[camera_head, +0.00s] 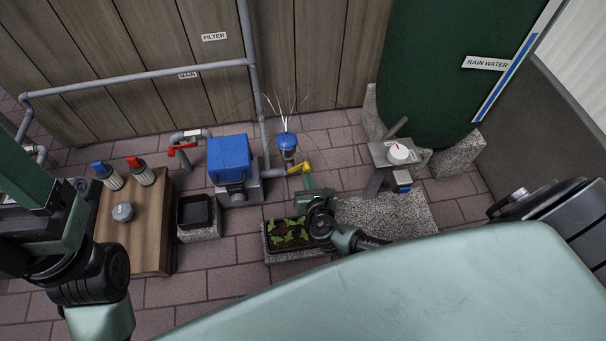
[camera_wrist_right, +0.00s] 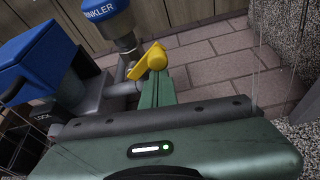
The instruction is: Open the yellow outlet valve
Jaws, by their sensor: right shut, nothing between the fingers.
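The yellow outlet valve (camera_head: 299,168) is a small lever on the grey pipe beside the blue-topped sprinkler fitting (camera_head: 286,141). In the right wrist view the yellow lever (camera_wrist_right: 148,63) sits just beyond my fingertips. My right gripper (camera_head: 307,181) is shut and empty, with its green fingers pointing at the valve. In the wrist view the fingers (camera_wrist_right: 158,88) overlap the lever's lower edge; I cannot tell whether they touch it. Part of my left arm shows at the left edge of the head view; its fingertips cannot be made out clearly.
A blue-lidded box (camera_head: 229,157) stands left of the valve. A seedling planter (camera_head: 290,236) lies below my right gripper. A rain water tank (camera_head: 450,70) and a small stand with a white dial (camera_head: 398,153) are at right. A wooden block (camera_head: 138,225) stands at left.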

